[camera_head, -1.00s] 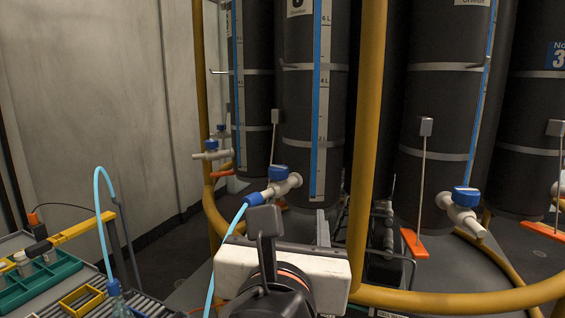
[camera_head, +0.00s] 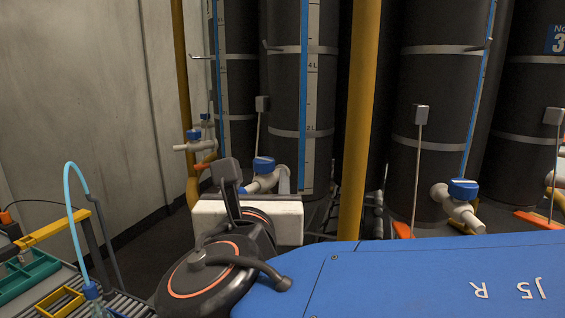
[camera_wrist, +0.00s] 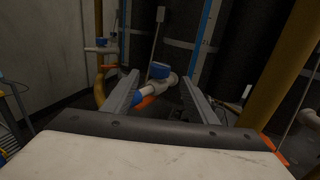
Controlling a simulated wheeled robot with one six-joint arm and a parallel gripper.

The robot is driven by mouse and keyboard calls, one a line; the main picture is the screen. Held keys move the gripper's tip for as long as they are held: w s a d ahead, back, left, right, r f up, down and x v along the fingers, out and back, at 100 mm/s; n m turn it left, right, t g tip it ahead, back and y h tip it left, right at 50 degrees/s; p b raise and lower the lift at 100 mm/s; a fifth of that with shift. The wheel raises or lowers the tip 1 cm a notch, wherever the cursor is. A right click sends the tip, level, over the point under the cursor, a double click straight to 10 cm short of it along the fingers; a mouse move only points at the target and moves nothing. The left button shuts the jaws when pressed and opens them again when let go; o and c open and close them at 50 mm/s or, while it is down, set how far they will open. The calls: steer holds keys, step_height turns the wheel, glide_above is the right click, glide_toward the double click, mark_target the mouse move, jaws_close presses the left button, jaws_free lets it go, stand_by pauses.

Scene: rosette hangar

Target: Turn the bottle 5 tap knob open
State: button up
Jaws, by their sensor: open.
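A pale tap with a blue knob (camera_head: 263,165) juts from the foot of the dark bottle (camera_head: 285,95) in the middle. This bottle's number is out of view. In the wrist view the same blue knob (camera_wrist: 159,71) lies ahead between the two grey fingers of my gripper (camera_wrist: 160,78). The fingers are apart, and I cannot tell whether either touches the tap. The tap's pale spout (camera_wrist: 150,92) slants down left to a blue fitting (camera_wrist: 137,98). In the head view my own arm hides the spout end and the fingers.
A yellow post (camera_head: 360,130) stands right of the middle bottle. Another tap with a blue knob (camera_head: 463,188) is on the right bottle (camera_head: 432,110), and one (camera_head: 193,134) is at the left. A bench with a green tray (camera_head: 28,276) and blue hose (camera_head: 75,205) is at lower left.

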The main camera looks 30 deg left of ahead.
mark_target(263, 166)
steer(key=x, duration=0.9)
steer(key=shift+w, duration=0.1)
steer(key=c, duration=1.1)
